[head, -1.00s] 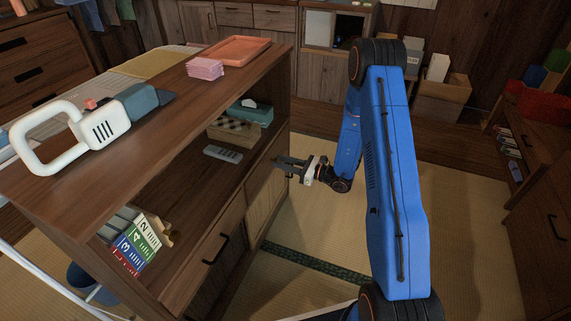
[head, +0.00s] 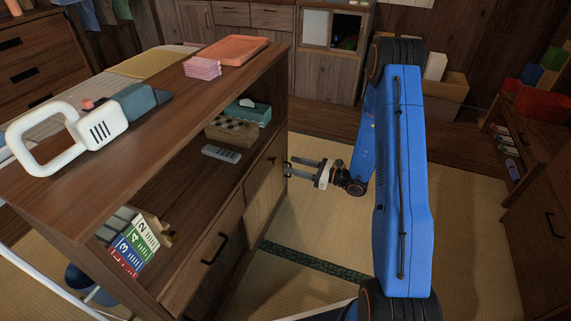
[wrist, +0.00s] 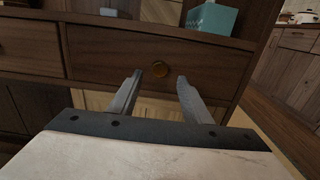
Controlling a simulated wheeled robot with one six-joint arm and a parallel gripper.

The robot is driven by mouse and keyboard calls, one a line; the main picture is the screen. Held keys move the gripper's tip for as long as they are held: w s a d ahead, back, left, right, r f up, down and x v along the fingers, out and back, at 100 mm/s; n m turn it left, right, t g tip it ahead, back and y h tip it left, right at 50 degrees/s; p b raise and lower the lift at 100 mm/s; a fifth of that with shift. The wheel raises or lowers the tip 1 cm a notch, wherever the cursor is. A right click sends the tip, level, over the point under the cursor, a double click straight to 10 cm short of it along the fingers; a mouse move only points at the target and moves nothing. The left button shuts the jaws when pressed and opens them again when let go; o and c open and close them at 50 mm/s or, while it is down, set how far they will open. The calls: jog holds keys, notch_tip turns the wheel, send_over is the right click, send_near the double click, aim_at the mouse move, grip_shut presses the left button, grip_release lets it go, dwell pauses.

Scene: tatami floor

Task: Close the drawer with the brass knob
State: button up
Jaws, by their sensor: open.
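The drawer with the brass knob is the far drawer (head: 262,172) of the wooden cabinet in the head view. The front looks nearly flush with the cabinet; I cannot tell how large any gap is. My gripper (head: 288,167) is open and empty, just outside the drawer front.
A nearer drawer with a black handle (head: 215,249) sits beside it. The open shelf above holds a teal tissue box (head: 248,112), a remote (head: 221,154) and numbered books (head: 134,243). A large white-handled object (head: 70,135) stands on top. Tatami right of the cabinet is clear.

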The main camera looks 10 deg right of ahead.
jog(key=v, duration=1)
jog(key=shift+d, duration=0.2)
jog(key=shift+s, duration=0.1)
jog(key=s+a+r+n+g+h, duration=0.2)
jog(key=s+a+r+n+g, duration=1.05)
jog(key=s+r, duration=0.5)
jog(key=s+d+r+n+t+h, duration=0.3)
jog(key=s+r+n+h, duration=0.3)
jog(key=s, duration=0.2)
jog(key=s+d+r+n+t+h, duration=0.3)
jog(key=s+r+n+h, duration=0.3)
jog(key=s, duration=0.3)
jog(key=shift+s+d+r+n+t+h, duration=0.2)
jog(key=shift+d+n+t+h, duration=0.15)
jog(key=shift+d, duration=0.5)
